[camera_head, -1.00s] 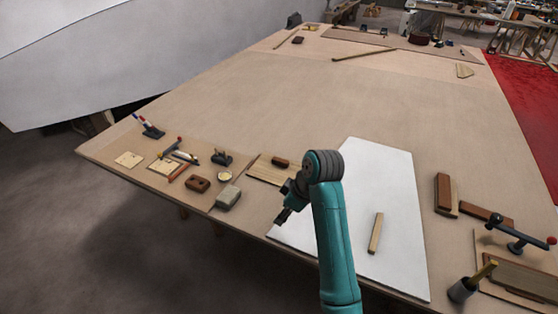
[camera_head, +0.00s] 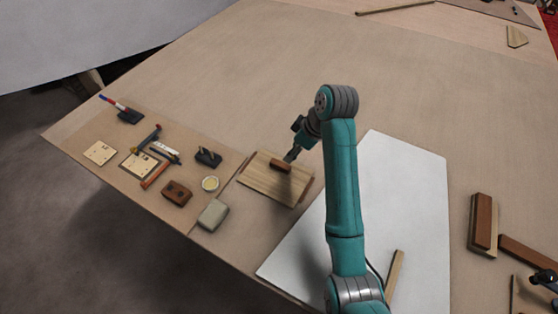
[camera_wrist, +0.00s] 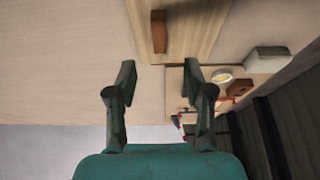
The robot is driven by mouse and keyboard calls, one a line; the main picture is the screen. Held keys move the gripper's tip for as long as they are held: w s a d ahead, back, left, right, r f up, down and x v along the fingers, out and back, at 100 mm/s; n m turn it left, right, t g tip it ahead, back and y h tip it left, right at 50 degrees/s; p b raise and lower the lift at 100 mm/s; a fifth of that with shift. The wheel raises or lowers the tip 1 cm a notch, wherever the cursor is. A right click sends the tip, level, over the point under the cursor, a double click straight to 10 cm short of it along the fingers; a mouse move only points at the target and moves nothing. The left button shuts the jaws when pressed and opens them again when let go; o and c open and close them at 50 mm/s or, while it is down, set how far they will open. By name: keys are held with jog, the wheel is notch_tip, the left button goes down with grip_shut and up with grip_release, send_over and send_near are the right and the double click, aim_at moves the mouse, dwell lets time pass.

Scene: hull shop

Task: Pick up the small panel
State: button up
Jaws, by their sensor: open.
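Two small pale square panels lie at the left of the table in the head view. One panel (camera_head: 100,153) lies clear; the other panel (camera_head: 136,168) has a clamp-like tool and an orange bar lying across or beside it. I cannot tell which is the small panel meant. My gripper (camera_head: 291,156) is at a striped wooden board (camera_head: 262,191) bearing a brown block (camera_head: 281,166), well right of both panels. In the wrist view my gripper (camera_wrist: 160,75) has its fingers spread with nothing between them. The brown block (camera_wrist: 159,32) lies beyond the fingertips there.
A grey block (camera_head: 213,215), a brown block with holes (camera_head: 177,192), a round tin (camera_head: 210,184) and a dark tool (camera_head: 208,157) stand between the panels and the board. A white sheet (camera_head: 410,180) lies right. The table's far middle is clear.

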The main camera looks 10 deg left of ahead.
send_over(281, 164)
jog(key=d, duration=0.2)
jog(key=f, duration=0.5)
jog(key=shift+s, duration=0.3)
jog(key=shift+x, duration=2.65)
jog(key=shift+s, duration=0.1)
grip_shut()
